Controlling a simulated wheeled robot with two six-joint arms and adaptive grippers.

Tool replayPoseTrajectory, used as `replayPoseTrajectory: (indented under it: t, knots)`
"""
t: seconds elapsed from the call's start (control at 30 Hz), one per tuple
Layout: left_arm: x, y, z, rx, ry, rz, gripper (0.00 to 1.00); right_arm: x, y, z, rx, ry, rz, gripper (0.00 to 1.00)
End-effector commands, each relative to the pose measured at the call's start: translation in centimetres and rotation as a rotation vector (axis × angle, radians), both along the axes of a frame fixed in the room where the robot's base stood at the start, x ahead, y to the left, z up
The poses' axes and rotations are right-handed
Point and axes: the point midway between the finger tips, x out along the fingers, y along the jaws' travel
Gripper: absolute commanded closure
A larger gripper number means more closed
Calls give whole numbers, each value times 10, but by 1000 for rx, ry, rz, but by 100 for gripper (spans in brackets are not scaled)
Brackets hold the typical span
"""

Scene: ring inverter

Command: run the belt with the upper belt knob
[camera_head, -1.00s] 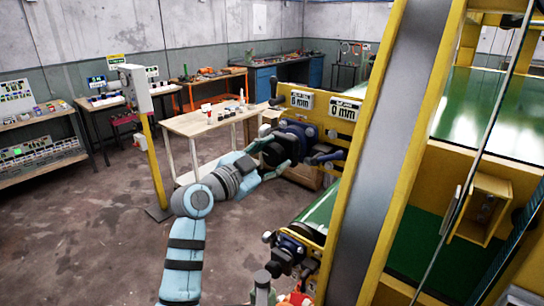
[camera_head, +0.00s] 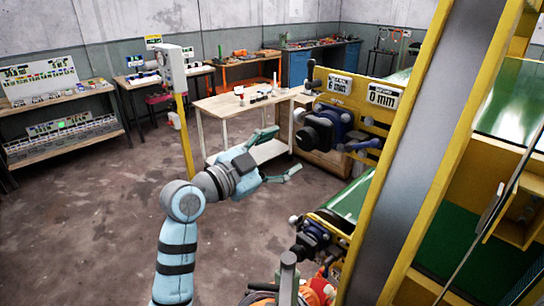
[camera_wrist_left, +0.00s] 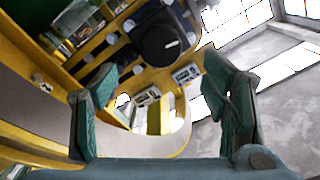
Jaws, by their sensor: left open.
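The upper belt knob (camera_head: 309,139) is a dark round knob on a blue mount on the yellow machine frame. It also shows in the left wrist view (camera_wrist_left: 160,44), beyond the fingers. My left gripper (camera_head: 283,152) is open and empty, with its teal fingers spread to the left of the knob, apart from it. In the left wrist view both fingers (camera_wrist_left: 160,72) are wide apart with nothing between them. A lower dark knob (camera_head: 304,243) sits further down beside the green belt (camera_head: 350,200). My right gripper is not in view.
Two "mm" label plates (camera_head: 383,95) are on the frame above the upper knob. A lever (camera_head: 360,146) sticks out right of it. A yellow post with a grey box (camera_head: 171,66) and a wooden table (camera_head: 222,104) stand behind. The floor at left is clear.

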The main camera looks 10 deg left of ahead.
Motion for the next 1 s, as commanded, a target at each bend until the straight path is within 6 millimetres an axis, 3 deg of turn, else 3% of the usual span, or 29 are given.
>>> replayPoseTrajectory:
  t: [0.2,0.47,0.53,0.7,0.87,1.0]
  knots:
    - [-27,19,0,1,0,1,32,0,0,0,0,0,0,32]
    - [-28,20,-1,1,1,0,32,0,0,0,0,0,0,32]
    - [-31,29,-6,0,7,11,32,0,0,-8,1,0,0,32]
    - [-43,35,0,-331,239,3,32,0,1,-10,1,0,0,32]
    - [-32,27,3,-435,313,0,32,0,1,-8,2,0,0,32]
    - [-6,6,4,-436,314,-3,32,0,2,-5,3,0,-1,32]
